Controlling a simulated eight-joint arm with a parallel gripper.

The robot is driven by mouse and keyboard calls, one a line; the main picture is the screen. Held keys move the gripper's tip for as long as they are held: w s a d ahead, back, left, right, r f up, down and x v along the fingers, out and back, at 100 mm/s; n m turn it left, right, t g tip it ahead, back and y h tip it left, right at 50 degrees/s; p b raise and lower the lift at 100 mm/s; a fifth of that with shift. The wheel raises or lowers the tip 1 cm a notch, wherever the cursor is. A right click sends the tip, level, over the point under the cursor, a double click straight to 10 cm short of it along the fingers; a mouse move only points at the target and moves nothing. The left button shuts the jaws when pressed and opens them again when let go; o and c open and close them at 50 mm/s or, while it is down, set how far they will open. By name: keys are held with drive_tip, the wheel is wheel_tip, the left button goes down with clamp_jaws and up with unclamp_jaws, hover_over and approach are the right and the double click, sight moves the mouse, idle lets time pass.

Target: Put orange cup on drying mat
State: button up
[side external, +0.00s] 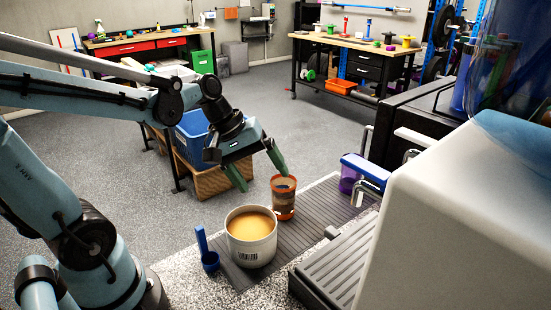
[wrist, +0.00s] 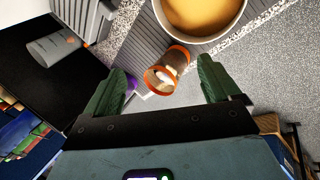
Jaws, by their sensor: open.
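The orange cup (side external: 284,198), see-through with orange bands at rim and base, stands upright near the left edge of a dark grey ribbed mat (side external: 313,212). I cannot tell whether its whole base is on the mat. In the wrist view the cup (wrist: 167,70) appears between my fingertips, beyond them, with the ribbed mat (wrist: 140,50) beside it. My gripper (side external: 257,170) has green fingers spread wide, above and left of the cup, apart from it and empty. It also shows in the wrist view (wrist: 162,70).
A white pot of brown liquid (side external: 252,237) stands close in front of the cup. A grey slatted tray (side external: 335,262) and a large white machine (side external: 465,210) crowd the right. A purple-and-blue container (side external: 358,174) stands behind.

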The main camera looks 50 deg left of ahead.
drive_tip(key=s+m+t+y, duration=0.1)
drive_tip(key=m, duration=0.2)
drive_tip(key=s+d+m+t+y, duration=0.1)
drive_tip(key=m, duration=0.2)
drive_tip(key=s+d+m+t+y, duration=0.1)
drive_tip(key=m, duration=0.2)
drive_tip(key=shift+s+r+m, duration=0.1)
drive_tip(key=shift+r+m, duration=0.2)
drive_tip(key=shift+m, duration=0.1)
